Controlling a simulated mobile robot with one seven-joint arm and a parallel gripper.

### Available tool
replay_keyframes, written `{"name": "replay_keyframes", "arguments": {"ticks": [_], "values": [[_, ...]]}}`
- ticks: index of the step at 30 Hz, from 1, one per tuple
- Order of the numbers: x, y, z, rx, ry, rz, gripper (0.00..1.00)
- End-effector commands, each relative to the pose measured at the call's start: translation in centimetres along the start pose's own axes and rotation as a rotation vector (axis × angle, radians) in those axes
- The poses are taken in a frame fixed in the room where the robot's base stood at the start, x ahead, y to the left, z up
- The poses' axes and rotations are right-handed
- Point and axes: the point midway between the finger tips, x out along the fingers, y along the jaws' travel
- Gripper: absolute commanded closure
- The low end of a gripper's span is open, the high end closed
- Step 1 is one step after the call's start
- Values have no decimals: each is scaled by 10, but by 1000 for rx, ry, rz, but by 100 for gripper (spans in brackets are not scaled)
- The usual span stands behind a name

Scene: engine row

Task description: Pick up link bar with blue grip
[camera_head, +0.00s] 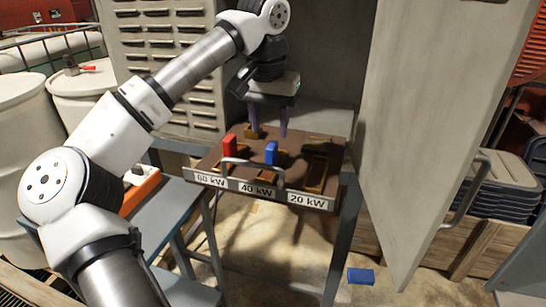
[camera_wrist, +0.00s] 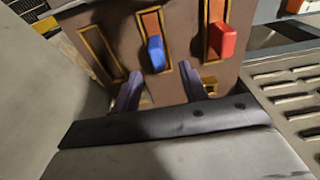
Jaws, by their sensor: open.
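The link bar with blue grip (camera_head: 271,152) lies in the middle slot of a brown board (camera_head: 213,163), above the 40 kW label. In the wrist view its blue grip (camera_wrist: 155,53) stands up from an orange bar in a yellow-edged slot. My gripper (camera_head: 268,134) is open and empty, with its two purple fingers pointing down over the rear of the board. In the wrist view the fingers (camera_wrist: 159,70) are on either side of the line of the blue bar, and the grip shows between and beyond their tips. I see no contact with it.
A red grip (camera_head: 229,145) stands in the 60 kW slot beside the blue one. The 20 kW slot (camera_head: 316,172) looks empty. A metal handle (camera_head: 252,162) crosses the board's front. A grey cabinet door (camera_head: 430,130) stands open at right. A blue block (camera_head: 360,275) lies on the floor.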

Motion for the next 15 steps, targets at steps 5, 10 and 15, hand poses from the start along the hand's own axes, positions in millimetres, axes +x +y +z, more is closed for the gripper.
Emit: {"name": "replay_keyframes", "arguments": {"ticks": [5, 10, 15], "values": [[12, 0, 0, 0, 0, 1, 56], [33, 2, 2, 2, -2, 3, 56], [56, 2, 2, -1, 0, 2, 56]]}}
